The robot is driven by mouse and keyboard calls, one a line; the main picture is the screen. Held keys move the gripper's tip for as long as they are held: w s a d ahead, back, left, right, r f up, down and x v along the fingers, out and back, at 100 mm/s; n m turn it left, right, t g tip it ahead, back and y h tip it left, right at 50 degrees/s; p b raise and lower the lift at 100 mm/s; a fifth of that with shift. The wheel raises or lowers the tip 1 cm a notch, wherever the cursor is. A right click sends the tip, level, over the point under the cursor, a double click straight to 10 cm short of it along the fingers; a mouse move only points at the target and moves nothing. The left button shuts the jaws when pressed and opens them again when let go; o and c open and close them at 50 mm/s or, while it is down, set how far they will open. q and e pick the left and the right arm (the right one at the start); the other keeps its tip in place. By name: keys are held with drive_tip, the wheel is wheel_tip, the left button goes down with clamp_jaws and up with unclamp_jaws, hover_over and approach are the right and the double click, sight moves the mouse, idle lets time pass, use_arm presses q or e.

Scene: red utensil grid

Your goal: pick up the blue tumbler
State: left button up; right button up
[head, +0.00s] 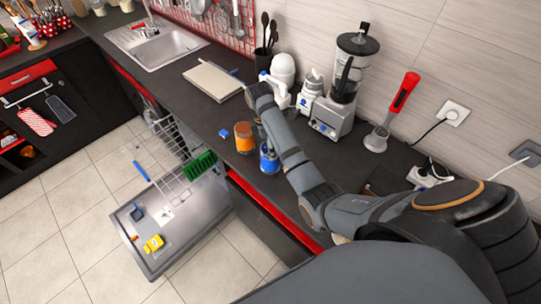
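A blue cup-shaped thing (269,160), which looks like the blue tumbler, stands on the dark counter (205,112) near its front edge. My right arm (290,158) passes close beside it on the right and may hide part of it. The far end of my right arm (259,97) is farther back over the counter, beyond the tumbler, near white appliances. Its fingers cannot be made out, so I cannot tell whether it is open or shut. My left gripper is not in view.
An orange jar (244,138) stands just left of the tumbler, with a small blue block (224,133) beyond it. A blender (347,75) and a red-handled tool (393,110) stand at the right. The open dishwasher door (190,232) and rack (172,168) lie below the counter.

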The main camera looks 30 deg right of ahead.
drive_tip(key=shift+w+d+f, duration=0.3)
drive_tip(key=shift+w+f, duration=0.2)
drive_tip(key=shift+f, duration=0.15)
drive_tip(key=shift+s+f+p, duration=0.35)
drive_tip(key=shift+f+p, duration=0.4)
drive_tip(key=shift+p, duration=0.25)
drive_tip(key=f, duration=0.2)
drive_tip(key=shift+s+f+p, duration=0.3)
drive_tip(key=shift+w+d+f, duration=0.1)
drive_tip(key=shift+f, duration=0.35)
drive_tip(key=c, duration=0.9)
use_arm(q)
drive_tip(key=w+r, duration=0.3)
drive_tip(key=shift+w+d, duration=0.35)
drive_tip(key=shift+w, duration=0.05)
use_arm(e)
drive_tip(key=shift+r, duration=0.1)
drive_tip(key=c, duration=0.5)
